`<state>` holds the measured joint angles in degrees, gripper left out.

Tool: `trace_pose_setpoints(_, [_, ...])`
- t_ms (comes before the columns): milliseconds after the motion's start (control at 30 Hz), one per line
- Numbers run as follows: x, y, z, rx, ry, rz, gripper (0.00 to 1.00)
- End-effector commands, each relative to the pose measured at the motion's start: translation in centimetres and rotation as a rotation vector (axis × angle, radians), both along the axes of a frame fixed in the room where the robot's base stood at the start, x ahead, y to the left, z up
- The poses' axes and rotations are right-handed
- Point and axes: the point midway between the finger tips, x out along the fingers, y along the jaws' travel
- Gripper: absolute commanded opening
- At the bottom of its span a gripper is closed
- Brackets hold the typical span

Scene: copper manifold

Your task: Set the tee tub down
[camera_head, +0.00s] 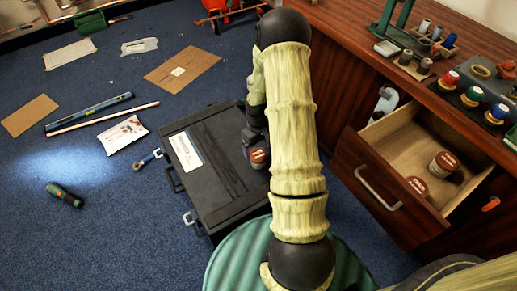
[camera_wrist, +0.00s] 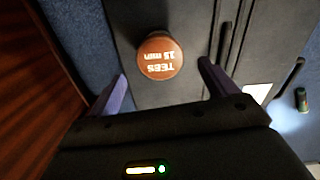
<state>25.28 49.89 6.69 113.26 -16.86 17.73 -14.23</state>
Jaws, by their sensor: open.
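The tee tub (camera_wrist: 160,58), with a brown-orange lid lettered "TEES 15 mm", shows in the wrist view on the lid of a black case (camera_wrist: 140,95). In the head view, the tub (camera_head: 259,159) is near the right side of the black case (camera_head: 222,180), partly hidden by my arm. My gripper (camera_wrist: 163,72) is open, with one purple finger on each side below the tub in the wrist view. In the head view my gripper (camera_head: 250,140) is mostly hidden behind my arm.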

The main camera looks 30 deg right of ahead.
Motion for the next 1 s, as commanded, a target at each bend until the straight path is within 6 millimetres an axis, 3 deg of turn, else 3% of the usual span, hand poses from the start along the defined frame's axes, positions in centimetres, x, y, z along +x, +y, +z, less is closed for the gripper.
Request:
trace_pose_setpoints(33, [0.0, 0.0, 1.7, -0.001, -0.002, 0.0, 0.85])
trace_pose_setpoints(100, [0.0, 0.0, 3.0, -0.001, -0.001, 0.001, 0.85])
trace_pose_setpoints(300, [0.0, 0.0, 5.6, 0.0, 0.0, 0.001, 0.85])
trace_pose_setpoints(1000, [0.0, 0.1, 6.1, -0.001, 0.0, 0.001, 0.85])
